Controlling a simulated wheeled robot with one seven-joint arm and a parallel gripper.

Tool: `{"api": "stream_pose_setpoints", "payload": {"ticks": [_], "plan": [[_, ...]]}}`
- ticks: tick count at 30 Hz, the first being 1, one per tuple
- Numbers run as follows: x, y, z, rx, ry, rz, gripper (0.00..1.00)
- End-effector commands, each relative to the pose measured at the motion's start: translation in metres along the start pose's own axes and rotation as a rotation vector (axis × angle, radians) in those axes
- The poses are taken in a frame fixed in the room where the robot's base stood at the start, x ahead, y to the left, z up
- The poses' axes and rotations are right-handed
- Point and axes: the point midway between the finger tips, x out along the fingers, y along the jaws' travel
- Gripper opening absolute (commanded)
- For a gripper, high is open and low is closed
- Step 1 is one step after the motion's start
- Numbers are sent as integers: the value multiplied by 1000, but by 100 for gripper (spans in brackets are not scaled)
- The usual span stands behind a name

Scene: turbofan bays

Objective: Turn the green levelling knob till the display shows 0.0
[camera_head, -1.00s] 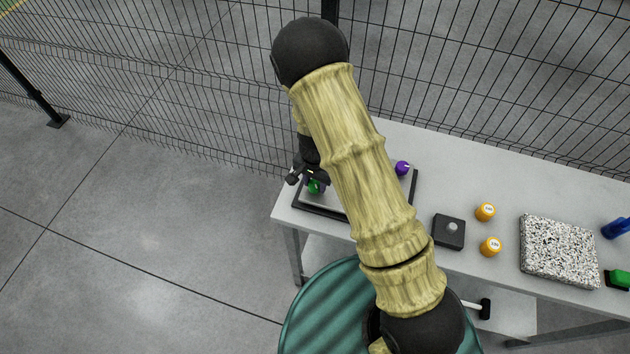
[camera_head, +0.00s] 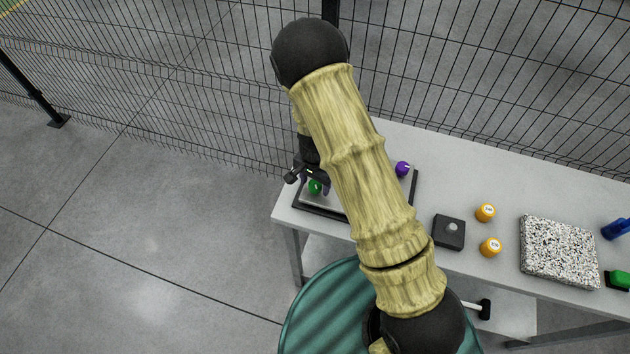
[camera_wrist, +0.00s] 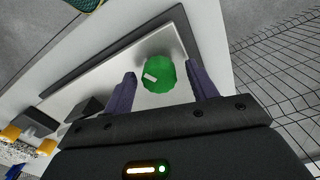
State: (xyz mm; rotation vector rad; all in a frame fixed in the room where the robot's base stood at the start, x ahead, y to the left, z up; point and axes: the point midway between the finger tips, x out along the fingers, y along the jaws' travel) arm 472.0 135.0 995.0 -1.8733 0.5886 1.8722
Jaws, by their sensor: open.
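The green levelling knob (camera_wrist: 158,75) has a white mark on its top and stands on a light plate (camera_wrist: 112,72) with a dark edge. In the wrist view my gripper (camera_wrist: 160,84) is open, with one purple finger on each side of the knob and visible gaps to it. The head view shows the green knob (camera_head: 315,187) at the plate's left end, just beside my gripper (camera_head: 312,180). A purple knob (camera_head: 402,168) sits at the plate's right end. My arm hides the plate's middle. I see no readable display.
On the bench (camera_head: 380,140) to the right stand a dark block with a grey knob (camera_head: 451,230), two orange-yellow cylinders (camera_head: 485,212), a speckled slab (camera_head: 558,250) and blue and green items. A wire mesh fence (camera_head: 170,80) runs close behind the bench.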

Motion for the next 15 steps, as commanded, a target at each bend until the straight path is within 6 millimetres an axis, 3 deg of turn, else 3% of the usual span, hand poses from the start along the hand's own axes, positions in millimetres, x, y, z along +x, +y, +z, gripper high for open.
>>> {"api": "stream_pose_setpoints", "payload": {"ticks": [8, 15], "plan": [[-14, 0, 0, -1, 2, -1, 58], [-52, -1, 0, -3, 3, -3, 58]]}}
